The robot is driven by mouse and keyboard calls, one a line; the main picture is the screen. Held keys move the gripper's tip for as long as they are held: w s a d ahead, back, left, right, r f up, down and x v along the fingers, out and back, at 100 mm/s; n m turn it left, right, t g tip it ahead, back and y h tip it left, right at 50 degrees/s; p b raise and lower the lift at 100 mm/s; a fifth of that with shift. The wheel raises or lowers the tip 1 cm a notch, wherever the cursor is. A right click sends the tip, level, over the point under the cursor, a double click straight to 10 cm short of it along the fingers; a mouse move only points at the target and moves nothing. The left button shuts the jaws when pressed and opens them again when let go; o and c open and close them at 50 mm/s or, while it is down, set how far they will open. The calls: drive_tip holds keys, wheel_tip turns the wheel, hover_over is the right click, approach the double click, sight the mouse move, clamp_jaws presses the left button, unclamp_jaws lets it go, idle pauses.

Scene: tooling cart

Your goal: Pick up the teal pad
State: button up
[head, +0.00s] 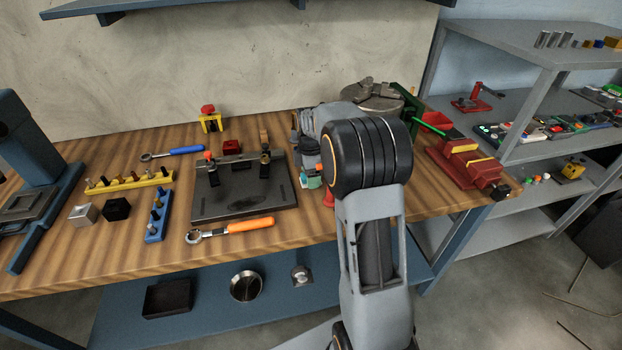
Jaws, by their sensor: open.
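A small teal thing (312,182), which looks like the teal pad, is on the wooden bench just right of the dark fixture plate. Only part of it shows; my wrist and arm cover what lies around it. My gripper (308,170) points down over this spot and its jaws are open. The fingertips are small and partly hidden by my arm, so I cannot tell whether they touch the teal thing or stand just above it.
The dark fixture plate (245,196) with clamps lies left of my gripper. An orange-handled wrench (245,226) lies in front of it. A red cone-like part (328,199) stands close to my gripper. A red vise (460,165) is at right, a round chuck (373,95) behind.

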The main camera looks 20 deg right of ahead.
drive_tip(key=shift+f, duration=0.1)
drive_tip(key=c, duration=1)
drive_tip(key=shift+r, duration=0.55)
wheel_tip(320, 180, up, 2)
drive_tip(key=shift+r, duration=0.1)
drive_tip(key=s+a+r, duration=0.2)
drive_tip(key=a+r, duration=0.1)
drive_tip(key=a, duration=0.1)
drive_tip(key=s+a+r, duration=0.2)
drive_tip(key=a+r, duration=0.1)
drive_tip(key=a, duration=0.1)
drive_tip(key=s+a+r, duration=0.2)
drive_tip(key=a+r, duration=0.1)
drive_tip(key=a, duration=0.1)
drive_tip(key=shift+a+r, duration=0.35)
drive_tip(key=shift+a, duration=0.05)
